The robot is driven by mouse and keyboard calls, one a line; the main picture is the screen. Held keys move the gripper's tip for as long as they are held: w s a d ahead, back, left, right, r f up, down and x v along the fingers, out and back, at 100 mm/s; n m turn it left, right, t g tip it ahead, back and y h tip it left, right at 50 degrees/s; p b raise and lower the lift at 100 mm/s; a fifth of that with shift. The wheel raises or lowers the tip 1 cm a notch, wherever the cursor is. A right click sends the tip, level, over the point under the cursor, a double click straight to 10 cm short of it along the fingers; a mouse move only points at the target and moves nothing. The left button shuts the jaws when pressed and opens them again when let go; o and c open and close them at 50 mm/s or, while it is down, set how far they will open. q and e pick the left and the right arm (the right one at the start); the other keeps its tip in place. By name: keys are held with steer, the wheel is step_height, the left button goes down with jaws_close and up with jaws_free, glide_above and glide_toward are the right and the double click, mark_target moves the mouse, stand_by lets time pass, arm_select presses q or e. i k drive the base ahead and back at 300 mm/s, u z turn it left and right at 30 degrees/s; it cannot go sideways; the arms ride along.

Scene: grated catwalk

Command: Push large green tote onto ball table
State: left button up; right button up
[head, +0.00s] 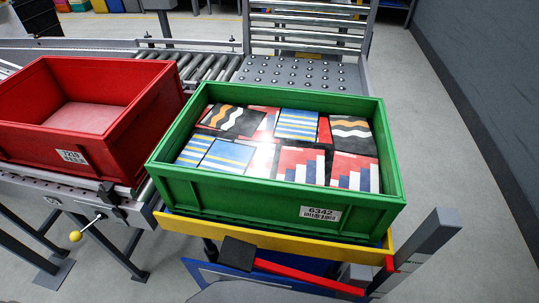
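The large green tote (282,203) sits upright in the middle of the head view, labelled 6342. It is filled with several flat boxes patterned in stripes, waves and steps. Its near side stands above a yellow-edged support (270,233). The grey ball table (300,72), dotted with metal balls, lies directly beyond the tote's far rim. The tote hides the near part of the ball table, so I cannot tell whether they overlap. Neither of my grippers is in view.
A red tote (62,134), labelled 7219, stands on the roller conveyor at left, close to the green tote. Rollers (210,67) lead to the ball table from the left. A grey post (428,236) rises at the near right. Floor on the right is clear.

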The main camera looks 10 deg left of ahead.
mark_target(322, 164)
steer(key=u, duration=0.95)
steer(key=k, duration=0.9)
steer(key=z, duration=1.55)
